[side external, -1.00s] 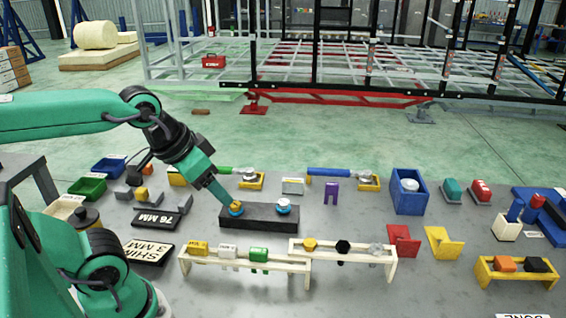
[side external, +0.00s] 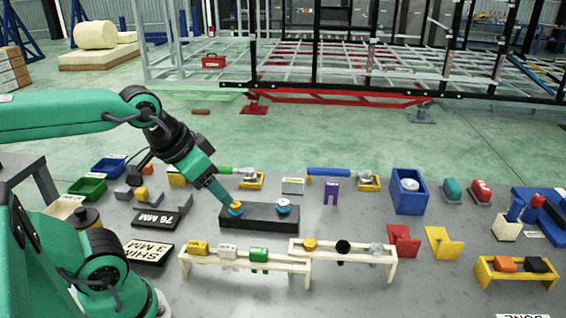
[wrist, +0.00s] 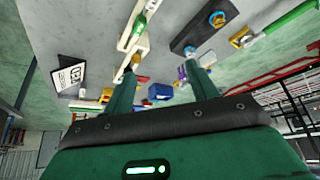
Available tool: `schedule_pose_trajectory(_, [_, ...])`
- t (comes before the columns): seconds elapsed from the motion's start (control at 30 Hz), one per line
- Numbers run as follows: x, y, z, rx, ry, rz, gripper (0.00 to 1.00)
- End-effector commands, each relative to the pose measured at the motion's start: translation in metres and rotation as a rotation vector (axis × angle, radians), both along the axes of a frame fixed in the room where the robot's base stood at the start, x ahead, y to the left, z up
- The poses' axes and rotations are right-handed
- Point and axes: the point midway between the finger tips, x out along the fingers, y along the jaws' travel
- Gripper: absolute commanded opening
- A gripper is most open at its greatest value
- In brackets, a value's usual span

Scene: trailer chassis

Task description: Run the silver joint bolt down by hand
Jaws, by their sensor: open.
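The silver joint bolt (side external: 283,204) stands upright with a blue collar at the right end of a dark block (side external: 258,219). A gold-topped bolt (side external: 236,208), also with a blue collar, stands at the block's left end. My gripper (side external: 228,200) reaches down to the left end, its tip overlapping the gold-topped bolt in the side view. In the wrist view my gripper (wrist: 162,72) has its two fingers spread with nothing held between them. The block (wrist: 183,42) lies past the right finger there. I cannot tell whether a finger touches either bolt.
Two cream racks (side external: 245,265) with coloured pieces stand in front of the block. Wrenches with green and blue (side external: 328,172) handles lie behind it. A blue box (side external: 408,193) stands to the right. Bare grey table (side external: 340,215) lies right of the block.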

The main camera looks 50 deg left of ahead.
Motion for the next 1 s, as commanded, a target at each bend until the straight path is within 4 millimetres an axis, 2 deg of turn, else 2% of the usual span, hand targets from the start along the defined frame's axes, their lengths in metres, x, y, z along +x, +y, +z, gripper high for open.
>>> schedule_pose_trajectory(0.1, [0.000, 0.000, 0.000, 0.000, 0.000, 0.000, 0.58])
schedule_pose_trajectory(0.17, [0.000, 0.000, 0.000, 0.000, 0.000, 0.000, 0.49])
schedule_pose_trajectory(0.47, [0.012, 0.002, 0.003, -0.032, 0.026, 0.073, 0.49])
schedule_pose_trajectory(0.67, [0.036, 0.008, 0.007, -0.097, 0.077, 0.226, 0.49])
schedule_pose_trajectory(1.0, [0.092, 0.022, 0.002, -0.217, 0.175, 0.571, 0.49])
